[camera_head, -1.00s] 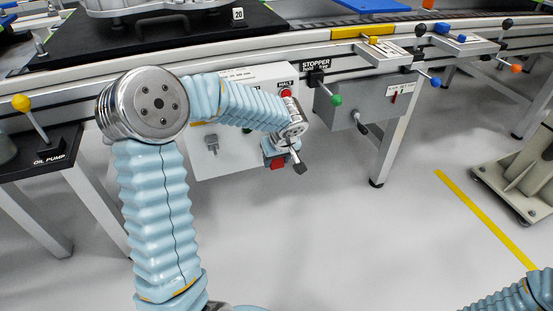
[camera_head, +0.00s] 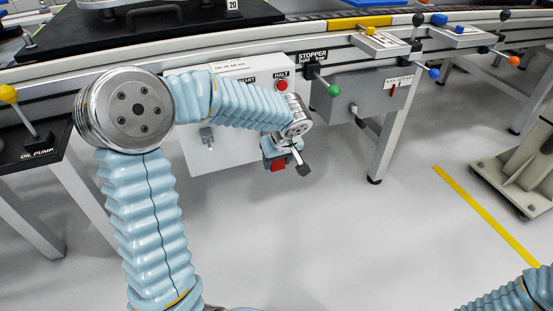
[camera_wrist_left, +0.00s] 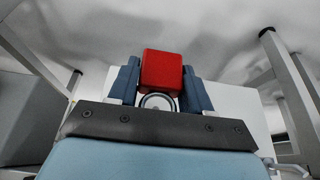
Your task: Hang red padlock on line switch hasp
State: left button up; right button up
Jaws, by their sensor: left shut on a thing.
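The red padlock (camera_head: 278,166) hangs in my left gripper (camera_head: 277,152), low in front of the right part of the white control box (camera_head: 225,155). In the left wrist view the padlock (camera_wrist_left: 162,70) has its red body between the two blue-grey fingers (camera_wrist_left: 162,88), and its metal shackle loop points toward the gripper palm. A grey fitting (camera_head: 207,137) on the box front, left of the gripper, may be the line switch hasp; its details are too small to tell. The padlock is apart from it. My right gripper is out of view.
A red HALT button (camera_head: 282,85) sits above my left wrist. A grey stopper box (camera_head: 360,95) with a green-knobbed lever (camera_head: 333,91) stands right of the control box. A table leg (camera_head: 387,145) is farther right. The floor below is clear.

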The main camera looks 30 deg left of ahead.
pick_arm(q)
jog(key=shift+s+d+b, duration=0.15)
jog(key=shift+d+b, duration=0.05)
jog(key=shift+b, duration=0.1)
jog(key=s+d+b, duration=0.2)
jog(key=d, duration=0.1)
jog(key=s+d+b, duration=0.1)
jog(key=shift+s+d+r, duration=0.2)
jog(key=shift+s+r, duration=0.05)
jog(key=shift+s, duration=0.15)
